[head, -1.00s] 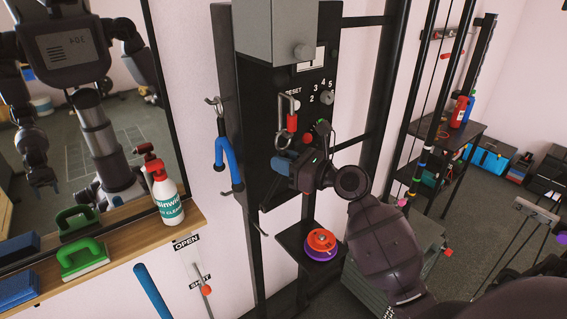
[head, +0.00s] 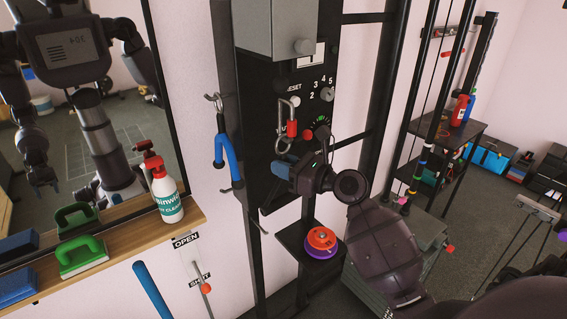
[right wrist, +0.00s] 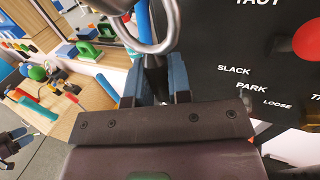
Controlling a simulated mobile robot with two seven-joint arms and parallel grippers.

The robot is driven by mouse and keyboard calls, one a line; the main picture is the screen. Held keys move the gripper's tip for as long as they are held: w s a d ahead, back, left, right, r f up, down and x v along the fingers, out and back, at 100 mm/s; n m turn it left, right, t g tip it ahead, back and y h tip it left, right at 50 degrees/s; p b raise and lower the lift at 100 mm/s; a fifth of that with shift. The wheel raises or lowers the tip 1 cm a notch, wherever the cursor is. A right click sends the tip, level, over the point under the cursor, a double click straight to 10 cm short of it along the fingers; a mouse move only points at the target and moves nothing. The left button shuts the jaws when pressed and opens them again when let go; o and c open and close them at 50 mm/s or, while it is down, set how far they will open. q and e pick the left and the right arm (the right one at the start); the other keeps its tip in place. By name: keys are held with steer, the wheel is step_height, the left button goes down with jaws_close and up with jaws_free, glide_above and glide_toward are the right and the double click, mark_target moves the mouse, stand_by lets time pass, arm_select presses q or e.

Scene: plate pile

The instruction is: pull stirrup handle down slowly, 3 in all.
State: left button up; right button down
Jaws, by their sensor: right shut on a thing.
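The stirrup handle hangs at the front of the black machine column (head: 262,100). Its metal loop (right wrist: 155,47) shows large at the top of the right wrist view. In the head view a metal link (head: 284,146) hangs below a red-sleeved clip (head: 291,129), just above my right gripper (head: 284,167). My right gripper, with blue finger pads (right wrist: 152,85), is shut on the handle below the loop; the gripped part is mostly hidden between the fingers. My left gripper is not directly in view; a reflected arm shows in the mirror.
A blue forked attachment (head: 226,155) hangs on a hook left of the column. A small shelf (head: 292,237) with an orange and purple disc (head: 321,243) stands below the gripper. A wooden ledge (head: 120,243) holds a spray bottle (head: 163,190) and a green brush (head: 82,257).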

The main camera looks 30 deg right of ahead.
mark_target(284, 196)
steer(key=shift+f, duration=0.15)
steer(key=shift+f+b, duration=0.45)
steer(key=shift+f, duration=0.8)
steer(key=shift+f+b, duration=0.55)
steer(key=shift+f, duration=0.5)
steer(key=shift+f+b, duration=0.55)
steer(key=shift+f, duration=0.75)
